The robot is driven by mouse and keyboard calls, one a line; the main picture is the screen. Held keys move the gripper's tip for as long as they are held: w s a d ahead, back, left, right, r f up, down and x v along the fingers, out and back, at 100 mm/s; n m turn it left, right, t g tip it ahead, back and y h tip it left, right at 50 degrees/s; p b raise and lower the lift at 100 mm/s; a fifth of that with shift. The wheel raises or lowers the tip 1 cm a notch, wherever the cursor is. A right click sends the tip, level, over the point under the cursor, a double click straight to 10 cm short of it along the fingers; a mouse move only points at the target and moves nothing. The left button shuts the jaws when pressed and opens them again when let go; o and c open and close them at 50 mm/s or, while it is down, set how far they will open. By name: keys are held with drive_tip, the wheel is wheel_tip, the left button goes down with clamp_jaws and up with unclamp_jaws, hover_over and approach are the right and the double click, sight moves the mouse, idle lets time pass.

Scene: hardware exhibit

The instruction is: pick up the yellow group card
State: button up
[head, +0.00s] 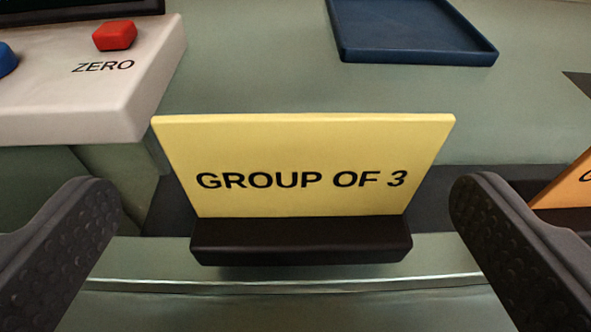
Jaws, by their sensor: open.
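The yellow group card (303,150) reads "GROUP OF 3" and stands upright in a black holder (300,240) in the middle of the head view. My gripper (284,215) is open, with one dark, textured finger on the left and one on the right. The card and its holder show between the two fingers, with a visible gap on each side. Neither finger appears to touch the card. The fingers' rear parts are cut off by the frame edges.
A pale box (100,95) with a red button (115,36) labelled "ZERO" and a partly seen blue button stands at upper left. A dark blue tray (408,50) lies at the back right. An orange card (567,187) is partly visible at the right, close to the right finger.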

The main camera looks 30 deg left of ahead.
sight(301, 185)
drive_tip(key=shift+d+x, duration=0.15)
drive_tip(key=shift+x, duration=1.15)
drive_tip(key=shift+d+x, duration=0.1)
drive_tip(key=shift+x, duration=1.25)
drive_tip(key=shift+w, duration=0.1)
drive_tip(key=c, duration=1.1)
